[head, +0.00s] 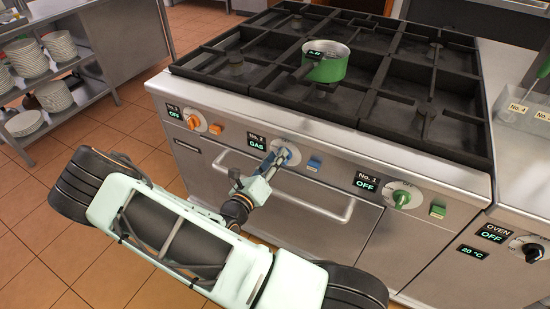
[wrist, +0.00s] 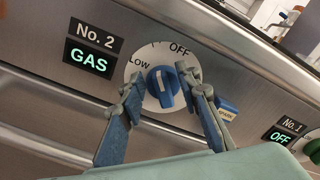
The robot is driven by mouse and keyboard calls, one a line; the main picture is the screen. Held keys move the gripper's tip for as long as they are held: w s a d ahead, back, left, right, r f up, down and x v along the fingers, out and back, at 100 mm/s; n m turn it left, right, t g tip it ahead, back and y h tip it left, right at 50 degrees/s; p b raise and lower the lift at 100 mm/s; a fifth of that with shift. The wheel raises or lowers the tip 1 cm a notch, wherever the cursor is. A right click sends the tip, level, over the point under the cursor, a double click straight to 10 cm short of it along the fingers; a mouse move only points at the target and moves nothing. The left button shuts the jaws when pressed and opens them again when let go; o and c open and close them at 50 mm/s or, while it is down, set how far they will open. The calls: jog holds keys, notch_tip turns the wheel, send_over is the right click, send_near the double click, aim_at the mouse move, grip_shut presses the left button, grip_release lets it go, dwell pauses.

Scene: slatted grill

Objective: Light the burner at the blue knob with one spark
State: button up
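The blue knob (head: 287,156) is on the stove's front panel, on a white dial beside a display reading "No. 2 GAS" (head: 257,143). In the wrist view the knob (wrist: 163,88) has its white mark pointing roughly up, with LOW to the left and OFF to the upper right. My gripper (wrist: 161,84) has its two fingers spread on either side of the knob, with a visible gap at least on the left. In the head view my gripper (head: 271,162) partly covers the knob. A blue spark button (head: 314,163) is right of the knob; the wrist view shows it (wrist: 228,108) beside the right finger.
A green pot (head: 327,66) stands on the black grates. An orange knob (head: 193,122), No. 3 OFF, is left; a green knob (head: 401,198), No. 1 OFF, is right. An oven handle (head: 318,208) juts out below. A plate rack (head: 60,75) stands far left.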

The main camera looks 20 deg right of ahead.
jog(key=v, duration=1.2)
